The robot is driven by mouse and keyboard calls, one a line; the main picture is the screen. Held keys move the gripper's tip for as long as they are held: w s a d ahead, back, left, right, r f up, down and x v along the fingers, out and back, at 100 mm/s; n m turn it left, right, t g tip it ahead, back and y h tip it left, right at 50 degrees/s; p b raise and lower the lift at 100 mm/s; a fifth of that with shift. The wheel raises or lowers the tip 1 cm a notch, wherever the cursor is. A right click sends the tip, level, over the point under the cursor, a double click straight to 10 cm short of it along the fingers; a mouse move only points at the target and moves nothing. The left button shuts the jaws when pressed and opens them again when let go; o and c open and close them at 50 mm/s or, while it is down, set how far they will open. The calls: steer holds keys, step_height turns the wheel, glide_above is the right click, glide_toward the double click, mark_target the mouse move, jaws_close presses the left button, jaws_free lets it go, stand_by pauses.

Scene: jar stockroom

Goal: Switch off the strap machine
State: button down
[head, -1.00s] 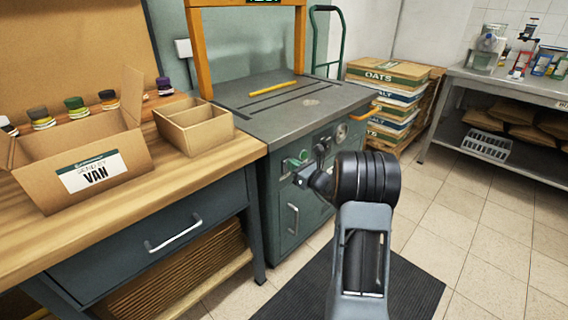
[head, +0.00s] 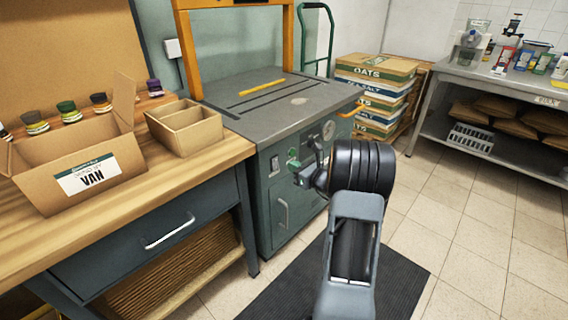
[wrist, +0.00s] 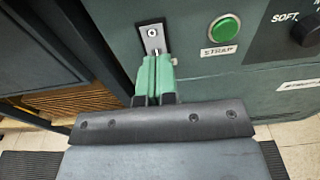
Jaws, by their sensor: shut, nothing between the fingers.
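The strap machine (head: 262,110) is a grey-green cabinet with a flat slotted top and an orange arch. In the wrist view its front panel has a small metal switch plate (wrist: 151,37) with a little lever, left of a round green button (wrist: 225,28) labelled STRAP. I cannot tell the switch's position. My gripper (wrist: 156,58) has green fingers, shut and empty, with their tips just below or against the lower part of the plate; contact is unclear. In the head view my gripper (head: 295,165) is small at the machine's front, partly hidden by my wrist.
A black knob (wrist: 308,30) marked SOFT sits at the panel's right. A wooden bench (head: 150,185) with an open VAN carton (head: 85,180) stands at left. Oats boxes (head: 375,70) and a steel table (head: 500,80) stand beyond. Tiled floor at right is clear.

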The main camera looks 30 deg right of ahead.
steer(key=p+v, duration=0.1)
steer(key=v, duration=0.7)
steer(key=shift+s, duration=0.1)
steer(key=shift+a, duration=0.1)
steer(key=s+a+r+n+g+y+p, duration=0.1)
steer(key=s+a+r+n+g+p, duration=0.25)
steer(key=a+r+n+p, duration=0.35)
steer(key=s+a+r+n+g+y+p, duration=0.1)
steer(key=s+a+r+n+g+p, duration=0.1)
steer(key=a+r+n+g+p, duration=0.5)
steer(key=s+a+r+n+g+y+p, duration=0.1)
steer(key=s+a+r+n+g+p, duration=0.15)
steer(key=a+r+n, duration=0.55)
steer(key=s+a+r+n+h+p, duration=0.3)
steer(key=s+r+n+h+p, duration=0.4)
steer(key=r+n+p, duration=0.4)
steer(key=shift+s+a+h, duration=0.25)
steer(key=shift+s+h, duration=0.15)
steer(key=shift+s, duration=0.3)
